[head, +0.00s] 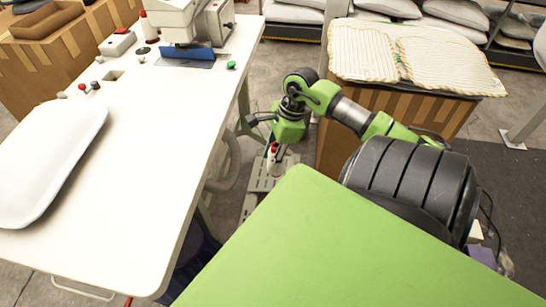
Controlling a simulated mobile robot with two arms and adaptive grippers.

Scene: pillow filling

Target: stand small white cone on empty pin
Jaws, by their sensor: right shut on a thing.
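My right arm reaches in from the right, and its gripper (273,148) points down in the gap between the white table and the cardboard box. It is shut on what looks like the small white cone (272,162), with a bit of red showing near its top. The fingertips are small and partly hidden by the green wrist. Below is a grey rack (263,184) low near the floor; its pins are too small and covered to tell apart. I cannot tell whether the cone touches a pin. My left gripper is out of view.
The white table (150,160) fills the left, with a white pillow (50,155) and a sewing machine (190,22) on it. A cardboard box (345,135) with striped fabric (415,55) on top stands right of the gripper. The gap between is narrow.

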